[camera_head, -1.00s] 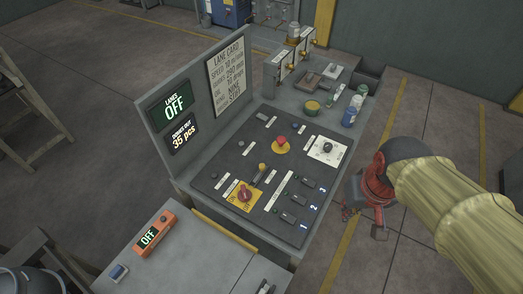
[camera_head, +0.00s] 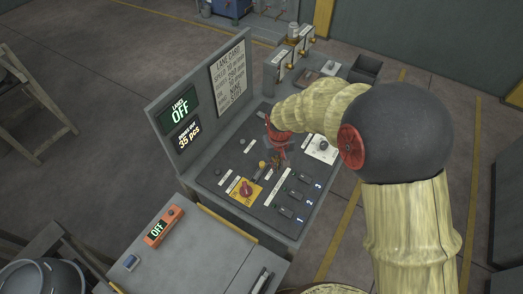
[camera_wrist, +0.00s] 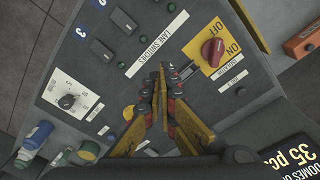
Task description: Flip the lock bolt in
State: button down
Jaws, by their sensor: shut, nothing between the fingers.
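My gripper (camera_head: 279,158) is shut and empty over the middle of the dark control panel (camera_head: 215,178). I cannot tell for sure which part is the lock bolt. Contact at the fingertips is unclear.
Lane switches (camera_wrist: 123,20) and a white dial plate (camera_wrist: 67,100) are on the panel. An upright board with displays (camera_head: 180,110) stands behind it. An orange box reading OFF (camera_head: 162,228) lies on the grey cabinet top (camera_head: 210,250) in front.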

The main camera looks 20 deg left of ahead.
send_near(262, 166)
jog(key=d, duration=0.2)
jog(key=w+a+r+t+y, duration=0.1)
jog(key=w+a+r+t, duration=0.1)
jog(key=w+a, duration=0.2)
jog(key=shift+w+t+y, duration=0.3)
jog(key=shift+w+y, duration=0.1)
jog(key=shift+w, duration=0.35)
jog(key=shift+f, duration=0.1)
jog(key=p+x, duration=0.1)
jog(key=x, duration=0.8)
jog(key=shift+w+d+f, duration=0.1)
jog(key=shift+f, duration=0.25)
jog(key=s, duration=0.1)
jog(key=s+d, duration=0.1)
jog(key=shift+s+d+p, duration=0.15)
jog(key=shift+s+p, duration=0.1)
jog(key=shift+p, duration=0.15)
jog(key=shift+s+d+f, duration=0.1)
jog(key=shift+s+d, duration=0.15)
jog(key=shift+s, duration=0.2)
jog(key=shift+s, duration=0.1)
